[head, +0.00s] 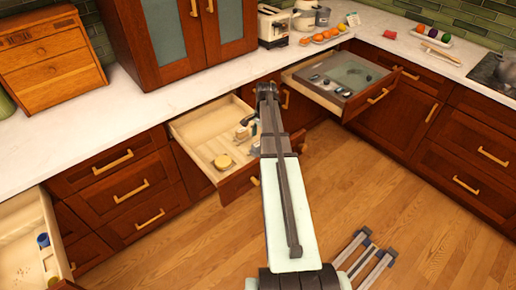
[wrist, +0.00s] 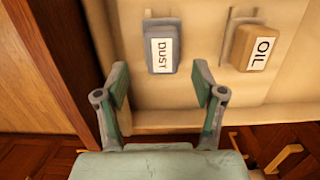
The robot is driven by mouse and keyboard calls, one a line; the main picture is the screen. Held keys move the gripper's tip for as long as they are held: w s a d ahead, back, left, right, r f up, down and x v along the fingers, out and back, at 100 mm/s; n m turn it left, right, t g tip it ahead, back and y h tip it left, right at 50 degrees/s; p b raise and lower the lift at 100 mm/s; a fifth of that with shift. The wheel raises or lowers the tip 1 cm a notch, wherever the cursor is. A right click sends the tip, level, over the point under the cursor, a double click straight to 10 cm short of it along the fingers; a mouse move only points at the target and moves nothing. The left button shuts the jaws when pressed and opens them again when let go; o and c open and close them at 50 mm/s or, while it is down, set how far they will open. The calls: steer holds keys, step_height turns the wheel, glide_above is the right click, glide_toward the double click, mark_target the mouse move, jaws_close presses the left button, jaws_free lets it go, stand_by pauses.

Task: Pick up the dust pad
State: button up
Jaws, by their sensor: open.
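The dust pad (wrist: 161,50) is a grey-blue block with a white label whose letters begin with DUST. It sits against the pale inside of a drawer, with a thin upright piece at its upper end. My gripper (wrist: 159,78) is open and empty in the wrist view. Its two fingers stand on either side below the pad, and the pad lies just beyond the fingertips, roughly centred between them. No contact shows. In the head view my arm reaches to the open middle drawer (head: 200,130), and my fingers cannot be made out there.
An orange-brown block labelled OIL (wrist: 254,48) sits to the right of the dust pad. A dark wood panel (wrist: 35,70) stands close on the left. Another drawer (head: 318,92) is open to the right.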

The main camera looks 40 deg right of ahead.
mark_target(258, 144)
steer(key=shift+w+a+f+p, duration=0.15)
steer(key=shift+f+p, duration=0.2)
steer(key=shift+f, duration=0.4)
steer(key=shift+s+a+f+p, duration=0.1)
steer(key=shift+a+f+p, duration=0.2)
steer(key=shift+f, duration=0.5)
steer(key=shift+w+a+f+p, duration=0.1)
steer(key=shift+f+p, duration=0.3)
steer(key=shift+f, duration=0.35)
steer(key=c, duration=1.2)
